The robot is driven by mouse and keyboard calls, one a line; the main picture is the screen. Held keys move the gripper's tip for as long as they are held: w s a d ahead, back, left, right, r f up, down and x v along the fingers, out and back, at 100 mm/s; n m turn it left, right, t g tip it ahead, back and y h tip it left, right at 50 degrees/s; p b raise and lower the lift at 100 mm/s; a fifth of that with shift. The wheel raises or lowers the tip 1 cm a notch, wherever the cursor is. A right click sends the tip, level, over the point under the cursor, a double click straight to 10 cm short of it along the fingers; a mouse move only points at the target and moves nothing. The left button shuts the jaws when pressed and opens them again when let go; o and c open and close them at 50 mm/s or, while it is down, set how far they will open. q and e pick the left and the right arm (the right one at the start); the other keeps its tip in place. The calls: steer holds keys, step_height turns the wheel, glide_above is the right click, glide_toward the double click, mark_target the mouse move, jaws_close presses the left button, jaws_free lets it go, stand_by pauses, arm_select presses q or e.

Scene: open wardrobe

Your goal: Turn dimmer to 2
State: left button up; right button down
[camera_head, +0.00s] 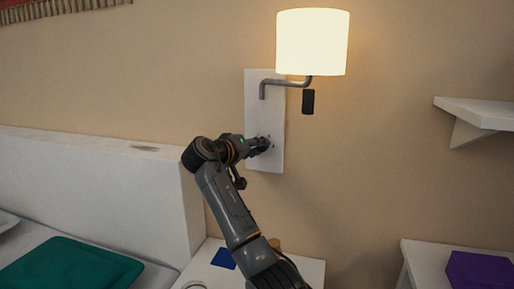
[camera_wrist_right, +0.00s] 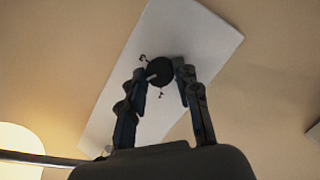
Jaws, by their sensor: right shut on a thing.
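The dimmer is a round black knob (camera_wrist_right: 160,71) with a light pointer mark, on a white wall plate (camera_head: 251,100). Small dark marks sit around it in the right wrist view; I cannot read their numbers. My right gripper (camera_head: 263,144) reaches the lower part of the plate. In the right wrist view its two fingers (camera_wrist_right: 160,75) are closed on the knob from both sides. In the head view the gripper hides most of the knob. The wall lamp (camera_head: 312,42) above glows brightly. My left gripper is not in view.
A black piece (camera_head: 308,101) hangs under the lamp's metal arm (camera_head: 287,83). A white headboard (camera_head: 110,175) and a green item (camera_head: 75,266) are at the left. A white shelf (camera_head: 480,112) and a purple box (camera_head: 480,270) are at the right. A small white table (camera_head: 305,268) stands below.

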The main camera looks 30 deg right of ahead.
steer(key=shift+f, duration=0.2)
steer(key=c, duration=1)
jaws_free()
steer(key=shift+o, duration=0.2)
steer(key=shift+r, duration=0.1)
steer(key=v, duration=1.2)
